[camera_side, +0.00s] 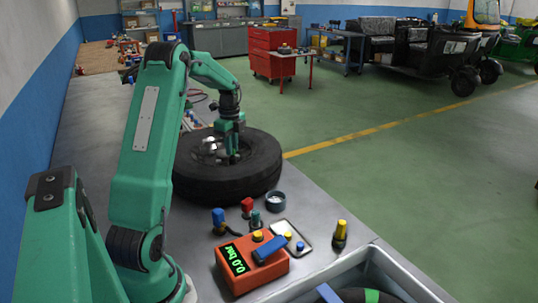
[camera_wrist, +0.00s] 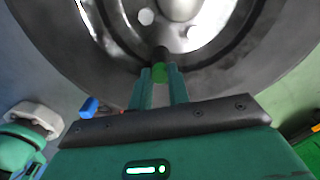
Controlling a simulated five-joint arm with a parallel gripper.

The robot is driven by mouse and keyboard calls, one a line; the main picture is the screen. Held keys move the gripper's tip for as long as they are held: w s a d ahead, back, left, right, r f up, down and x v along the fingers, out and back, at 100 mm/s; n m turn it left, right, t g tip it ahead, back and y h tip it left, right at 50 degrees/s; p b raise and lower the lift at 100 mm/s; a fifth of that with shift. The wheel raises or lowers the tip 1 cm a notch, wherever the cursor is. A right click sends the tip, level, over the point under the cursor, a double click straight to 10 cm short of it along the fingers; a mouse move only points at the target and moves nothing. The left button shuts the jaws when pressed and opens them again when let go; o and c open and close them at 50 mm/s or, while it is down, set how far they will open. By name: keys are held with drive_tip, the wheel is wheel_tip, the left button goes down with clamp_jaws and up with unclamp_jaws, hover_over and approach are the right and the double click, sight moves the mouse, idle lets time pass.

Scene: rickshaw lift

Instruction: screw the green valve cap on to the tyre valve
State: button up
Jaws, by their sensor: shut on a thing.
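The tyre (camera_side: 228,180) lies flat on the grey bench, its metal wheel in the middle. My gripper (camera_side: 233,157) reaches down over the wheel, towards its near right part. In the wrist view my gripper (camera_wrist: 160,76) is shut on the green valve cap (camera_wrist: 159,73), which shows between the two fingertips. The dark valve stem (camera_wrist: 161,54) stands at the wheel in line with the cap, directly beyond it. The cap's end and the stem appear to meet, but I cannot tell whether they are threaded together. In the side view the cap and stem are too small to make out.
An orange gauge box (camera_side: 250,262) reading 0.0 bar stands at the bench's near part. Around it are a blue-topped piece (camera_side: 219,220), a red-topped piece (camera_side: 247,206), a small dark cup (camera_side: 275,200), a tray (camera_side: 293,236) and a yellow-topped piece (camera_side: 340,233).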

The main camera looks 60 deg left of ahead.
drive_tip(key=shift+d, duration=0.1)
drive_tip(key=o, duration=0.5)
drive_tip(key=shift+o, duration=0.2)
drive_tip(key=shift+n, duration=0.3)
drive_tip(key=n, duration=0.3)
drive_tip(key=shift+n, duration=0.3)
drive_tip(key=n, duration=0.8)
drive_tip(key=shift+n, duration=2.9)
